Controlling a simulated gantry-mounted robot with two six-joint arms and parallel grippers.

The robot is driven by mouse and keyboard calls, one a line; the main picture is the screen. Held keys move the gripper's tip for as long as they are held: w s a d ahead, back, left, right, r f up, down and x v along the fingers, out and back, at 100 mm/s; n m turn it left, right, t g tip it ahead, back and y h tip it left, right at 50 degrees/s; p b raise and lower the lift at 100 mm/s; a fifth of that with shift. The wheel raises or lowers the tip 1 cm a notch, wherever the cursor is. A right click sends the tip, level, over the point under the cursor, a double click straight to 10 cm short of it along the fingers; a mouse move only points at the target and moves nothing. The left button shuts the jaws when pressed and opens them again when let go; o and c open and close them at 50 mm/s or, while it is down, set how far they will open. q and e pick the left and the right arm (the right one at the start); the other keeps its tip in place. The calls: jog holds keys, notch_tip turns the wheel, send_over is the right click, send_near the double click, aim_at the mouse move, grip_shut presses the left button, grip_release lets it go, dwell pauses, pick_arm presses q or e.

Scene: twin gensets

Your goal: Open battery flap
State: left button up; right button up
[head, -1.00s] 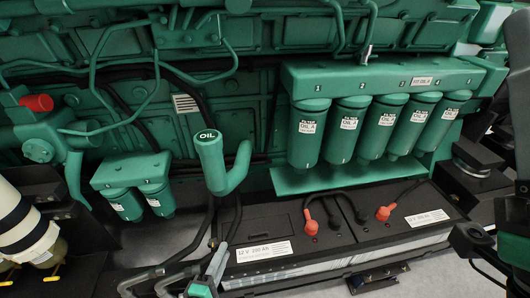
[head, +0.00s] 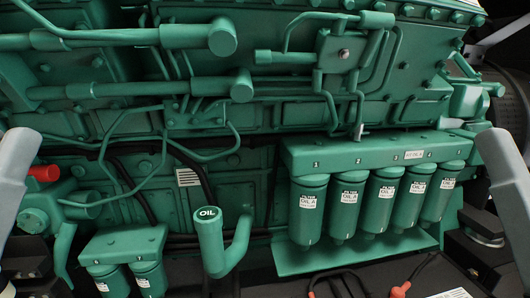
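The black battery (head: 265,287) shows only as a strip of its top along the bottom edge, below the oil filters. A red terminal cap (head: 400,290) and part of a white label (head: 452,293) are in view on it. The rest of the battery is cut off by the frame, and I cannot make out a flap on the part that shows. Grey links of my arms stand at the left and right edges. Neither of my grippers is in view.
A row of several green oil filters (head: 384,205) hangs above the battery. A green oil filler pipe (head: 212,245) stands left of them, and two smaller filters (head: 125,275) are at lower left.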

pick_arm(q)
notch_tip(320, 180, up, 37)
jog(key=p, duration=3.5)
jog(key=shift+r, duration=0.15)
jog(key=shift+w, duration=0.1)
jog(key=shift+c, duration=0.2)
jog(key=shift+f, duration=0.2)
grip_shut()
